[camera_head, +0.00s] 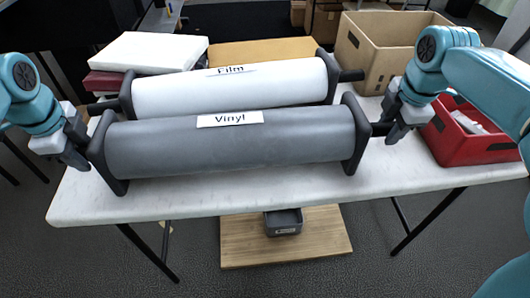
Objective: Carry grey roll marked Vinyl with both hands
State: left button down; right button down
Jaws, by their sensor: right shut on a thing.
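The grey roll marked Vinyl (230,148) lies across the front of the white table (220,200), between two dark end plates. A white label reading Vinyl is on its upper side. My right gripper (388,131) is at the roll's right end and is shut on the dark handle there. My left gripper (76,150) is at the roll's left end, beside the left end plate. The left handle is hidden by the gripper, and I cannot tell whether its fingers are closed on it.
A white roll marked Film (230,90) lies just behind, parallel. A white box (150,50), an open cardboard box (385,45) and a flat cardboard piece (262,50) are behind. A red bin (465,145) stands at the right. A wooden board (285,250) with a dark tray lies below the table.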

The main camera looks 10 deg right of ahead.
pick_arm(q)
jog(key=shift+f, duration=0.2)
pick_arm(e)
jog(key=shift+f, duration=0.25)
pick_arm(q)
jog(key=c, duration=1.1)
grip_release()
jog(key=shift+f+b, duration=0.35)
jog(key=shift+b, duration=0.05)
pick_arm(e)
jog(key=c, duration=1.1)
grip_release()
jog(key=shift+f, duration=0.35)
pick_arm(q)
jog(key=o, duration=0.4)
jog(key=shift+s+r, duration=0.1)
jog(key=shift+r, duration=0.1)
pick_arm(e)
jog(key=o, duration=0.4)
jog(key=shift+s+r, duration=0.1)
jog(key=shift+r, duration=0.1)
pick_arm(q)
jog(key=shift+s, duration=0.1)
pick_arm(e)
jog(key=shift+s, duration=0.1)
